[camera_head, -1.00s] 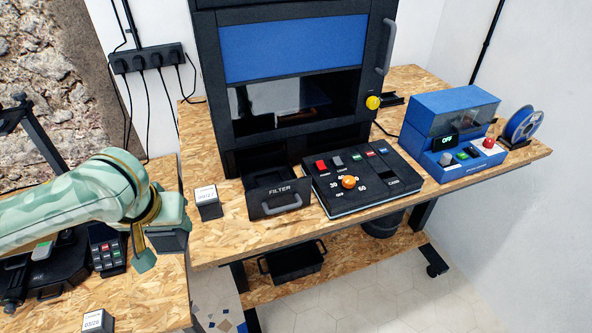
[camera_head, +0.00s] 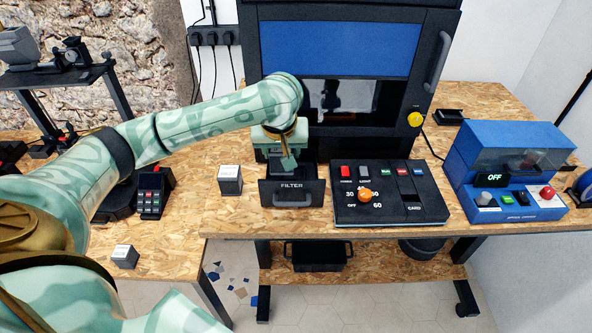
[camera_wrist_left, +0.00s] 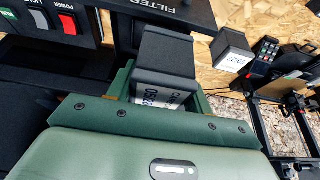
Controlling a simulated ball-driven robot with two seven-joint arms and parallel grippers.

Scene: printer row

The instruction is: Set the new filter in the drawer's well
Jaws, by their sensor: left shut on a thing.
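The open drawer (camera_head: 310,186) marked FILTER sticks out below the printer in the head view. Its front panel shows upside down at the top of the wrist view (camera_wrist_left: 178,10). My left gripper (camera_head: 287,161) is over the drawer, just behind its front panel. In the wrist view the gripper (camera_wrist_left: 160,86) is shut on a dark block-shaped filter (camera_wrist_left: 166,52) with a partly covered white label. I cannot tell whether the filter touches the well. My right gripper is not in view.
A labelled dark cube (camera_head: 229,181) stands left of the drawer. Another (camera_head: 125,256) stands on the left table's front edge. A control panel (camera_head: 389,194) is close right of the drawer, with a blue machine (camera_head: 509,170) beyond. The printer (camera_head: 345,50) rises behind.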

